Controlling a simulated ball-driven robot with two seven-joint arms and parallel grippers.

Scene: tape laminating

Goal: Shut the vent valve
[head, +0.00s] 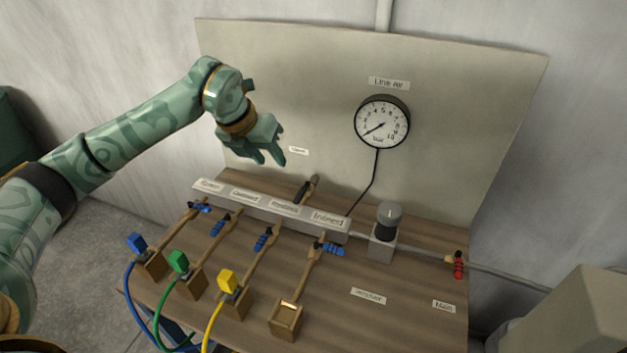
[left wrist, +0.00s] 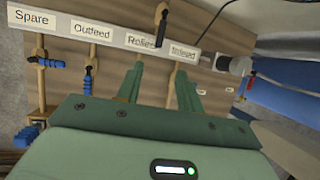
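A brass valve with a black lever (head: 305,190) stands at the back of the grey manifold, below a small label (head: 298,150) too blurred to read surely; I take it as the vent valve. Its lever looks roughly in line with its brass stub. The lever also shows at the top of the left wrist view (left wrist: 162,29). My left gripper (head: 270,160) is open and empty, above and left of this valve in the head view. Its two fingers (left wrist: 158,80) stand apart in the left wrist view, with nothing between them. My right gripper is not in view.
The manifold (head: 268,213) bears several labels and feeds brass branches with blue levers (head: 333,249). Blue, green and yellow hoses hang in front. A regulator (head: 388,222) and a red-handled valve (head: 459,265) stand right. A gauge (head: 382,122) is on the back panel.

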